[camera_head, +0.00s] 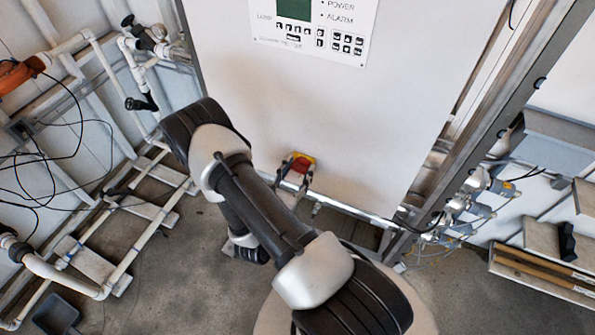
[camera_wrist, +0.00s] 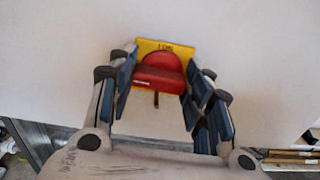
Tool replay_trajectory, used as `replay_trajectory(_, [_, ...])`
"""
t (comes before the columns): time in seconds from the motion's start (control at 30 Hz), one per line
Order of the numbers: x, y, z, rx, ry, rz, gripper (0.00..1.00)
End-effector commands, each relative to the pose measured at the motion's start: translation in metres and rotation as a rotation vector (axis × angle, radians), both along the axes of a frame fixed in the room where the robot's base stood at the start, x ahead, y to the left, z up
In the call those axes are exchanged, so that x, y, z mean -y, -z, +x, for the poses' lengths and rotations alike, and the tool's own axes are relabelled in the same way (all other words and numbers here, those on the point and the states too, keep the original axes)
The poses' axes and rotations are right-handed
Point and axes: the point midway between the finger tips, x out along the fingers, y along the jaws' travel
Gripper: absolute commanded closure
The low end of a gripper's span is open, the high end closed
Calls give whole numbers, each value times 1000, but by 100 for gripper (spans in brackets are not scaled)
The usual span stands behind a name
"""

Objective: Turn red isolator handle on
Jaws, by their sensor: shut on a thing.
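The red isolator handle (camera_wrist: 160,72) sits on a yellow plate (camera_wrist: 152,45) on the white cabinet front. In the wrist view its red grip bar lies roughly level across the picture. My gripper (camera_wrist: 160,88) has its blue-padded fingers on the left and right of the handle and is shut on it. In the head view the red handle (camera_head: 302,165) shows small, low on the cabinet, just beyond my arm.
The white cabinet (camera_head: 330,90) has a control panel (camera_head: 313,28) with a green screen at its top. White pipes and frames (camera_head: 110,265) stand at the left. Valves and cables (camera_head: 465,205) are at the right. Some grey floor is clear in front.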

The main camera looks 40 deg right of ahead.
Motion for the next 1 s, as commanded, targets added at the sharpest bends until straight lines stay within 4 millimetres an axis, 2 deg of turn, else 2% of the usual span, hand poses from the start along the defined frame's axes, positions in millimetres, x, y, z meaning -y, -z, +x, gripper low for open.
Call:
replay_trajectory(0.6, [1,1,-2,404,1,169,78])
replay_trajectory(1.0, [1,1,-3,545,1,227,78])
